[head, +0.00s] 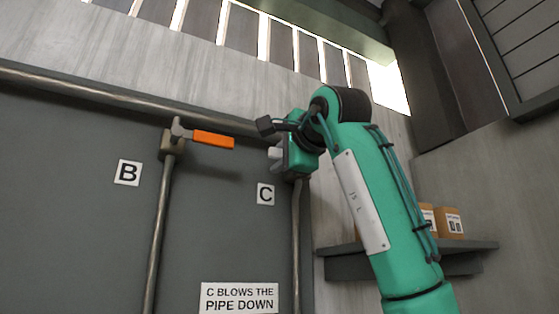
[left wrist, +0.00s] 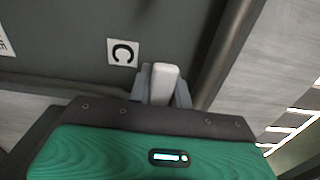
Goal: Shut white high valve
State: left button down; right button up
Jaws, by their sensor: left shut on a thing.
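My left gripper (head: 276,160) is at the valve on the right-hand pipe, just above the C label (head: 265,194). In the left wrist view its grey fingers (left wrist: 160,86) are closed on the white valve handle (left wrist: 164,82), one on each side. The handle points away from the gripper's palm, near the C label in that view. In the head view the gripper and wrist hide most of this valve and its handle. My right gripper is in neither view.
An orange-handled valve (head: 213,140) stands left of my gripper, its handle level, near the B label (head: 128,173). A long pipe (head: 100,93) runs above. A sign (head: 239,298) reads "C blows the pipe down". A shelf (head: 470,245) with boxes (head: 450,222) is at right.

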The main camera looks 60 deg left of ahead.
pick_arm(q)
jog(key=shift+r, duration=0.1)
jog(key=c, duration=1.5)
grip_release()
jog(key=shift+o, duration=1.1)
jog(key=shift+w, duration=0.1)
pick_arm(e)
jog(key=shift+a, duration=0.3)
pick_arm(q)
jog(key=s+d+b, duration=0.1)
jog(key=d+b, duration=0.3)
jog(key=d, duration=0.9)
jog(key=shift+d, duration=0.4)
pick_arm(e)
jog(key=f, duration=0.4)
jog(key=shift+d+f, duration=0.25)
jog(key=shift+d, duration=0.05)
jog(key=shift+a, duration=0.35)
